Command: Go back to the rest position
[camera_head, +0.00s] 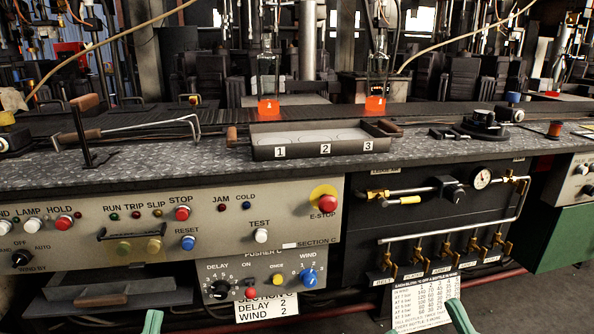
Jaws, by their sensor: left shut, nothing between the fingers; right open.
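At the bottom edge of the head view, the green tip of my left gripper (153,321) shows left of centre. It is shut and empty. The green tip of my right gripper (460,317) shows right of centre, in front of the white settings sheet. It is open and holds nothing that I can see. Both are low in front of the machine, apart from each other, and the rest of both is cut off by the frame.
The control panel (120,216) with buttons and the valve panel (365,253) face me. On the grey bench stand a numbered tray (262,153), a hooked tool (150,125) and a black fixture (483,127). Two glass bottles with glowing orange bases (268,107) (375,103) stand behind.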

